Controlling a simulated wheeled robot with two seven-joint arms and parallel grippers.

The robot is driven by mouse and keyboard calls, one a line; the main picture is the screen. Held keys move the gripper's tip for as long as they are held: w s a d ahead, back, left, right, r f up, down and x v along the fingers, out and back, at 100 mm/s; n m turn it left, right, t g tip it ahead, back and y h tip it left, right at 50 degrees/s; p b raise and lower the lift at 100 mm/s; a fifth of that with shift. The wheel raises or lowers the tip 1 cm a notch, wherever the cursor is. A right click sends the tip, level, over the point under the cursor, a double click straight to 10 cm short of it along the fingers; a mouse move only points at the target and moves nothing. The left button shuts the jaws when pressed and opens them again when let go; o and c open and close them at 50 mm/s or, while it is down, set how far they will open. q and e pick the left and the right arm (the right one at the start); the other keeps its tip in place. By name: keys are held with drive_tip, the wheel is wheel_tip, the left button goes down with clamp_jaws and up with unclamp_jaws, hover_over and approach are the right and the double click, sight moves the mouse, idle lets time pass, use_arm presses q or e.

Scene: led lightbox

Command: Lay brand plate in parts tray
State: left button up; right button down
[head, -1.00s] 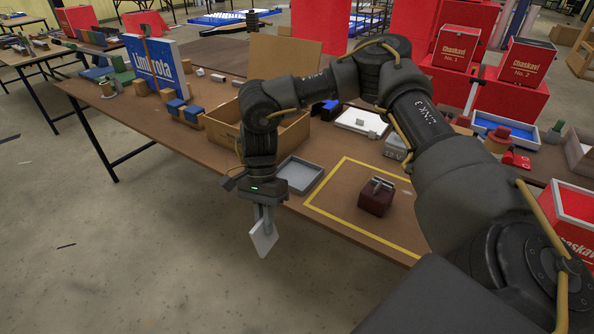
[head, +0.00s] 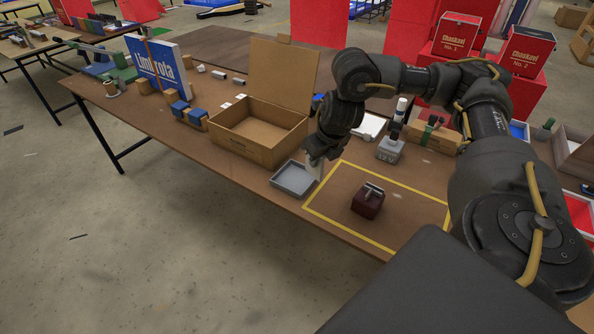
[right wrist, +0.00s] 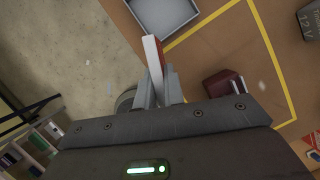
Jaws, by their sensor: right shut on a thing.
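My right gripper (head: 318,158) is shut on the brand plate (head: 315,170), a thin pale plate. In the head view it is just behind the right side of the grey parts tray (head: 292,182), and the fingers are mostly hidden. In the right wrist view, the brand plate (right wrist: 154,62) stands nearly edge-on between the fingers (right wrist: 158,90), showing a white edge and a red face. The tray (right wrist: 193,20) appears beyond the plate's tip and looks empty. I cannot tell whether the plate touches it. My left gripper is not in view.
An open cardboard box (head: 262,150) stands behind the tray. A dark red block (head: 367,204) with a grey top piece sits inside the yellow taped outline (head: 330,222) to the right. Small devices (head: 389,151) stand farther back. The table's front edge is close to the tray.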

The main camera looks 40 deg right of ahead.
drive_tip(key=w+d+f+b, duration=0.1)
drive_tip(key=w+d+f, duration=0.1)
drive_tip(key=w+f, duration=0.2)
drive_tip(key=w+d+f+b, duration=0.1)
drive_tip(key=w+f+b, duration=0.1)
drive_tip(key=w+f, duration=0.2)
drive_tip(key=w+d+f+b, duration=0.2)
drive_tip(key=w+f, duration=0.2)
drive_tip(key=shift+w+d, duration=0.15)
drive_tip(key=shift+d, duration=0.2)
drive_tip(key=shift+w+d+f, duration=0.1)
drive_tip(key=shift+f, duration=0.45)
drive_tip(key=shift+f, duration=0.15)
drive_tip(key=c, duration=1.5)
unclamp_jaws()
